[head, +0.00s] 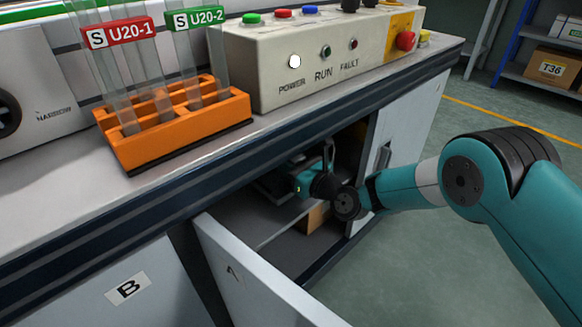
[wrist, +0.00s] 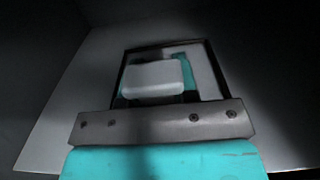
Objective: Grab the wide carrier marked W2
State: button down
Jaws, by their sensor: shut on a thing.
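My gripper (head: 300,186) reaches into the open cabinet under the bench, at the level of its inner shelf. In the wrist view, a dark-rimmed flat thing (wrist: 212,58) lies just beyond my gripper (wrist: 155,85) over a pale surface. A pale block and a teal part show inside its outline. My gripper is shut on this thing, which looks like the carrier. No W2 mark is readable in either view. In the head view, the dark edge of a flat thing (head: 270,192) shows left of my gripper. The contact at the fingertips is hidden in shadow.
The open door A (head: 255,275) stands in front of the cabinet; another open door (head: 408,115) stands at its right. Door B (head: 130,285) is shut. A brown box (head: 315,216) sits low inside. An orange tube rack (head: 175,135) and control box (head: 315,60) stand on the bench.

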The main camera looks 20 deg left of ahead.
jog(key=v, duration=1.3)
jog(key=shift+b, duration=0.4)
jog(key=shift+w+d+b, duration=0.1)
jog(key=shift+d+b, duration=0.15)
jog(key=shift+b, duration=0.6)
